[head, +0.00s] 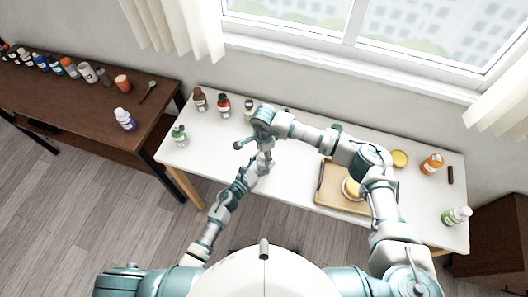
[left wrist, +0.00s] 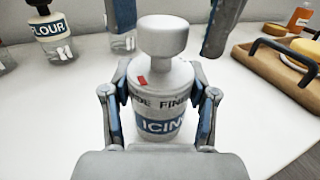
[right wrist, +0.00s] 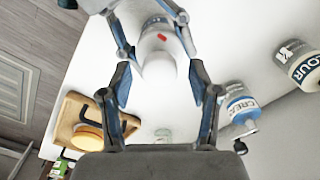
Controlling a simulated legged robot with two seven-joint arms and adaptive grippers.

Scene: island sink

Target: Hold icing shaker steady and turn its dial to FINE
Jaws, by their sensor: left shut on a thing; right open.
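The icing shaker (left wrist: 157,110) stands upright in the left wrist view, with a blue label, a round white dial knob (left wrist: 161,38) on top and a red mark on its shoulder. "FINE" and part of another word show below the mark; the knob's setting cannot be told. My left gripper (left wrist: 160,122) is shut on the shaker's body, a finger on each side. My right gripper (right wrist: 163,95) is open, its fingers apart on either side of the shaker's top (right wrist: 158,55) in the right wrist view. In the head view the arms largely hide the shaker.
A flour jar (left wrist: 55,38) and a cream jar (right wrist: 238,104) stand near the shaker. A wooden tray (head: 326,194) with handles lies to the right on the white table (head: 292,188). Several bottles line the table's back and the brown side table (head: 75,105).

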